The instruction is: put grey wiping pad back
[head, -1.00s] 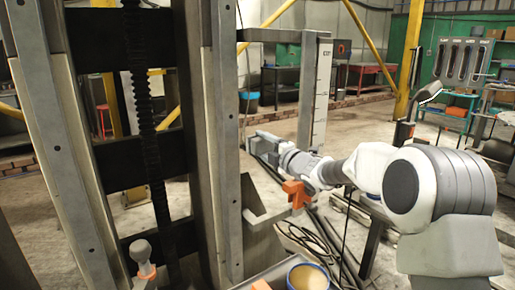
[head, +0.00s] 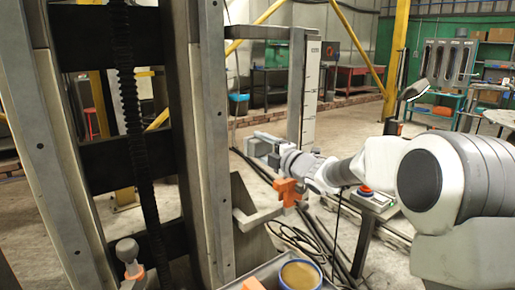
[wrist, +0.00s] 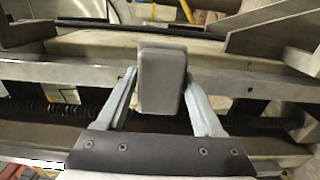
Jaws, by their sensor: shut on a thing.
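The grey wiping pad (wrist: 160,95) is a plain upright block in the middle of the wrist view. My gripper (wrist: 159,78) has one pale finger on each side of it and is shut on it. Behind the pad in the wrist view are grey metal rails (wrist: 60,73) and a dark ridged rod (wrist: 85,108). In the head view my gripper (head: 262,146) is at the end of the outstretched arm, to the right of the tall column. The pad is too small there to make out clearly.
The steel column (head: 205,140) with a dark toothed rack (head: 135,110) fills the left. A grey bracket (head: 258,220) juts from it below the arm. A blue-rimmed tub (head: 300,276) sits at the bottom. Cables (head: 305,238) lie on the floor. A red button (head: 365,189) shows under the arm.

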